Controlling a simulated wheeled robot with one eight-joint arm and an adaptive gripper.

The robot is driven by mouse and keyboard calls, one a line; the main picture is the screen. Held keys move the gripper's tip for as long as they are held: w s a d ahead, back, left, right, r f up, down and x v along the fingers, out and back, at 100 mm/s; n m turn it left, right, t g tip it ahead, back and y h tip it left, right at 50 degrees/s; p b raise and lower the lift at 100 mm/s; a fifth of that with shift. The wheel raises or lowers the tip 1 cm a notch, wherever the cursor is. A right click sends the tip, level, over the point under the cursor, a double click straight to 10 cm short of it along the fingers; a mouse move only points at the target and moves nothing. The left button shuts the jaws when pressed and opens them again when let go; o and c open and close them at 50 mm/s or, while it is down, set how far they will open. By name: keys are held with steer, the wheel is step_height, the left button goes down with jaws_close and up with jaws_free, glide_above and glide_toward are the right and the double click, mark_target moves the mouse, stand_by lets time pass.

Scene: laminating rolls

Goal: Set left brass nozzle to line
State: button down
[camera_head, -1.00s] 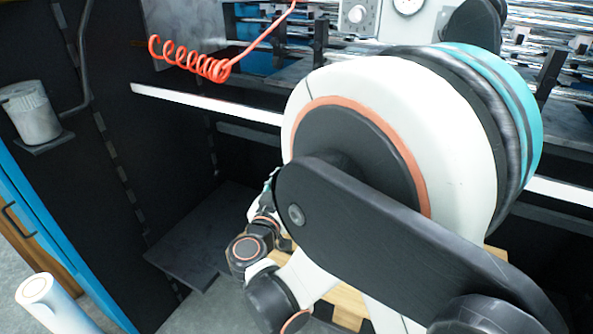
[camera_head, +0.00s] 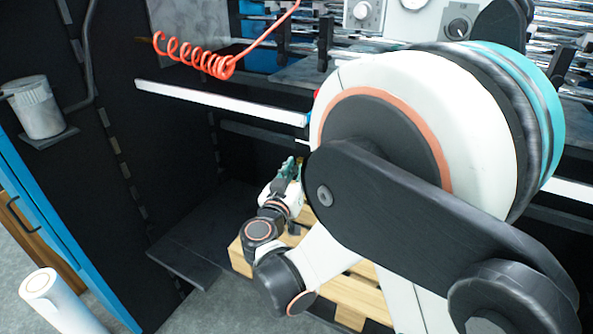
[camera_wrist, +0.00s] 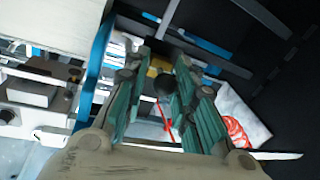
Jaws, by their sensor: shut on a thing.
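My gripper (camera_wrist: 160,82) shows in the wrist view with its two green ribbed fingers on either side of a small dark round part and a brass-yellow piece (camera_wrist: 158,66). I take this piece for the brass nozzle; most of it is hidden between the fingers. In the head view my gripper (camera_head: 291,168) is small, its green fingers pointing up beside my large white arm joint. It is below the white rail (camera_head: 220,101) of the machine. The held piece cannot be made out there. The line is not clearly identifiable in either view.
A coiled red hose (camera_head: 195,57) hangs above the rail; it also shows in the wrist view (camera_wrist: 236,132). A wooden pallet (camera_head: 345,290) lies below my arm. A grey canister (camera_head: 37,108) is on the dark wall at left. A dark step (camera_head: 195,255) juts out low.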

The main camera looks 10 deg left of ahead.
mark_target(294, 167)
steer(key=r+p, duration=0.1)
steer(key=r, duration=0.1)
steer(key=r+p, duration=0.1)
steer(key=r, duration=0.1)
steer(key=r+p, duration=0.1)
steer(key=r, duration=0.1)
steer(key=shift+a, duration=0.3)
steer(key=shift+f, duration=0.1)
steer(key=c, duration=1.6)
jaws_free()
steer(key=shift+c, duration=0.2)
steer(key=shift+o, duration=0.9)
steer(key=shift+a+f, duration=0.1)
steer(key=shift+a, duration=0.05)
steer(key=s+a, duration=0.1)
steer(key=s, duration=1.1)
